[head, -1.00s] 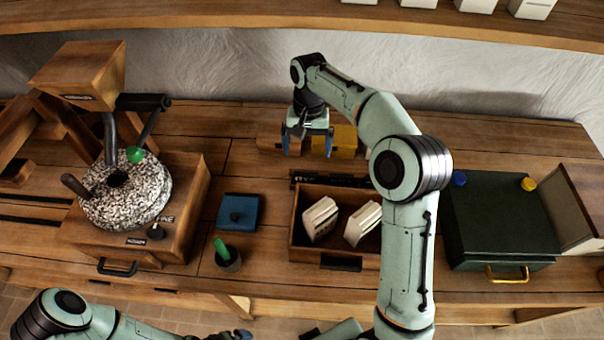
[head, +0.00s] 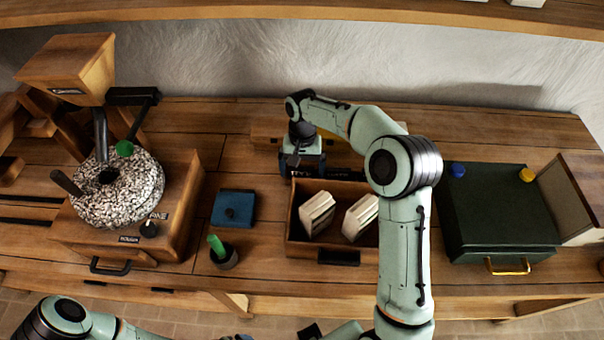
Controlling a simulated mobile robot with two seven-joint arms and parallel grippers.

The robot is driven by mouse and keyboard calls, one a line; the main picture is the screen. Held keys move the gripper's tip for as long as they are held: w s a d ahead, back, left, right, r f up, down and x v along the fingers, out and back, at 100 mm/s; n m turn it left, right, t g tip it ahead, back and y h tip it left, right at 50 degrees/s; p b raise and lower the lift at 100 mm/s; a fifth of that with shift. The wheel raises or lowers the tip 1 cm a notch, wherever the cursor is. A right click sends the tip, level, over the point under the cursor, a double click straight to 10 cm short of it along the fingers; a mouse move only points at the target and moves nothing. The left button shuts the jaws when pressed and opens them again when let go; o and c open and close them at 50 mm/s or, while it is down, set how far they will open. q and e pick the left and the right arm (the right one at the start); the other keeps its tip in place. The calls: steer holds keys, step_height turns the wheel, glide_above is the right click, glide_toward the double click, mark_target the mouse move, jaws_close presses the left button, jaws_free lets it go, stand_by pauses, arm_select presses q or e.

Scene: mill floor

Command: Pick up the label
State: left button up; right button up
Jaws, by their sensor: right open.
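A dark strip with pale lettering (head: 345,174), which may be the label, lies along the back edge of an open wooden box (head: 291,236). Its lettering is too small to read surely, and my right gripper and arm cover part of it. My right gripper (head: 302,174) points down just behind the box, open, over or beside the strip's left end; I cannot tell whether it touches. Only a sliver of my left gripper (head: 240,337) shows at the bottom edge, so its jaws are unclear.
Two pale packets (head: 317,213) stand in the box. A wooden block (head: 268,134) sits behind the gripper. A stone mill (head: 118,190) stands left, with a blue square box (head: 233,208) and green-handled pot (head: 223,256) between. A dark green case (head: 500,215) stands right.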

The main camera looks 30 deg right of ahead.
steer(key=c, duration=1.1)
steer(key=shift+r, duration=0.1)
